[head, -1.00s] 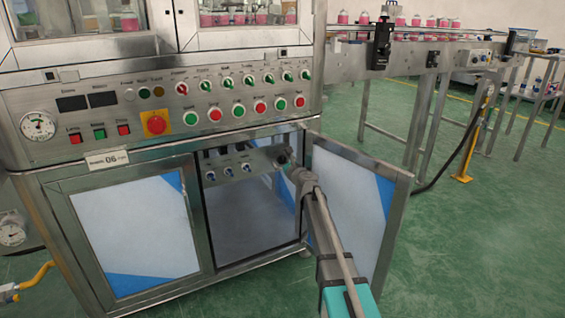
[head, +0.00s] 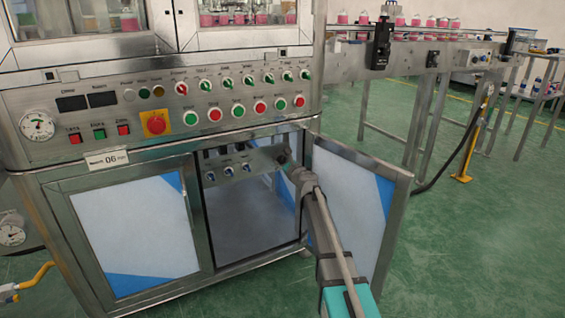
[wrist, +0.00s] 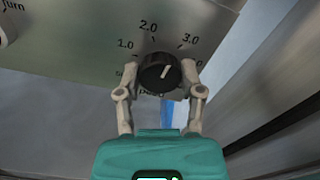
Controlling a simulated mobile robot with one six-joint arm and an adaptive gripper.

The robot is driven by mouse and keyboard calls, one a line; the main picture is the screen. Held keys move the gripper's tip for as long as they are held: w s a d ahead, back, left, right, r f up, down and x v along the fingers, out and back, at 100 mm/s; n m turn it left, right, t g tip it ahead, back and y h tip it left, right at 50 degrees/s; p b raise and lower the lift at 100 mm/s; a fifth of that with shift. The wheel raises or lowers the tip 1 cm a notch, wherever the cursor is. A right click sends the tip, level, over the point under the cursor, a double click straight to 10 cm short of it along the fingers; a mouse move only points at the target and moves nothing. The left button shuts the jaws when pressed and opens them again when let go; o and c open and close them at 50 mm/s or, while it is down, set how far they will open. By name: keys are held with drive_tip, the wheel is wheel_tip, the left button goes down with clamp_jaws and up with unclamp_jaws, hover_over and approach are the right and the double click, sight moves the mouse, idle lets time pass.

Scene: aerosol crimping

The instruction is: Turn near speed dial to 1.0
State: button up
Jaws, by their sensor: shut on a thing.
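The speed dial (wrist: 157,76) is a round black knob on a metal panel (wrist: 90,50), with printed marks 1.0, 2.0 and 3.0 around it. Its white pointer line slants up and right, roughly toward the 3.0 side. My gripper (wrist: 160,72) has one finger on each side of the knob and is shut on it. In the head view my gripper (head: 284,160) is at the right end of the small panel inside the open cabinet. The dial is hidden there by the gripper and arm. Part of the lettering around the knob is covered by the fingers.
Several smaller knobs (head: 228,171) sit left of my gripper on the same panel. The open cabinet door (head: 345,215) stands close to the right of my arm. The upper control panel (head: 215,95) with buttons and switches is above the opening.

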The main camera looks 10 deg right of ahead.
drive_tip(key=n, duration=0.9)
drive_tip(key=shift+n, duration=0.3)
drive_tip(key=n, duration=0.4)
drive_tip(key=shift+r+n, duration=0.1)
drive_tip(key=shift+n, duration=0.2)
drive_tip(key=n, duration=0.5)
drive_tip(key=o, duration=1.2)
drive_tip(key=shift+c, duration=0.2)
drive_tip(key=shift+s, duration=0.1)
drive_tip(key=v, duration=1.1)
drive_tip(key=shift+s+d, duration=0.2)
drive_tip(key=shift+s, duration=0.15)
